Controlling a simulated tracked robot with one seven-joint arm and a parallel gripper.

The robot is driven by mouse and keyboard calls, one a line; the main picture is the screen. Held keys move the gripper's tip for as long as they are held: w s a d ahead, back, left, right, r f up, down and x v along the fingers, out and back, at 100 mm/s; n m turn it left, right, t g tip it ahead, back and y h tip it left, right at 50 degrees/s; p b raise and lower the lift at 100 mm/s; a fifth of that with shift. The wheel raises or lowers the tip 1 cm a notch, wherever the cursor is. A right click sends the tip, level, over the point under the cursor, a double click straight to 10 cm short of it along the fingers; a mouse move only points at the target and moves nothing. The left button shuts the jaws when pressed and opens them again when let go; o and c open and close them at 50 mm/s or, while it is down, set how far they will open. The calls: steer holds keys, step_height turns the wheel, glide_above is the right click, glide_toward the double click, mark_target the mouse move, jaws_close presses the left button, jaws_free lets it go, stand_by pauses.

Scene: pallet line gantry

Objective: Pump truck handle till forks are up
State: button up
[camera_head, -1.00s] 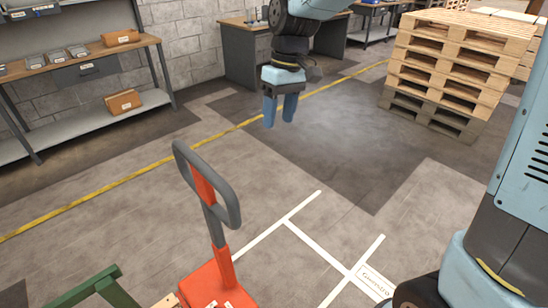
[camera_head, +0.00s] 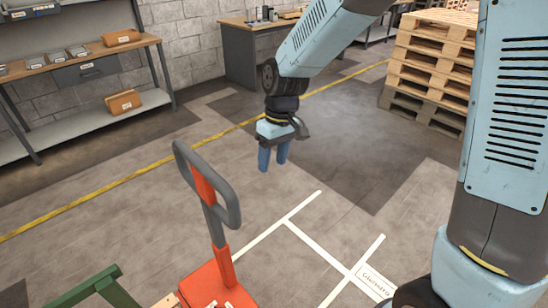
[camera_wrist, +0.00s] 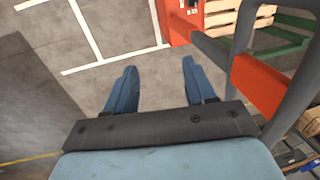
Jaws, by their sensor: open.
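The truck handle (camera_head: 228,202) is a dark grey loop with an orange strip, on a grey and orange stem above the orange pump body (camera_head: 213,287). It stands upright with a slight lean in the head view. The handle loop also shows at the right of the wrist view (camera_wrist: 296,104), close beside my gripper. My gripper (camera_head: 273,164) is open and empty, pointing down, behind and to the right of the handle loop in the head view. In the wrist view its blue fingers (camera_wrist: 158,72) stand apart with bare floor between them. The forks are not clearly visible.
A green frame (camera_head: 100,286) stands left of the truck body. Stacked wooden pallets (camera_head: 428,78) are at the back right. A shelf with boxes (camera_head: 85,70) and a workbench (camera_head: 252,55) line the wall. The floor around my gripper is clear.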

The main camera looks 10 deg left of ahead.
jaws_close()
stand_by(0.5)
steer(key=c, duration=1)
jaws_free()
steer(key=o, duration=1)
step_height(320, 180, up, 14)
steer(key=w+d, duration=0.1)
steer(key=shift+w+d+f, duration=0.25)
steer(key=shift+w+d, duration=0.05)
steer(key=shift+w, duration=0.1)
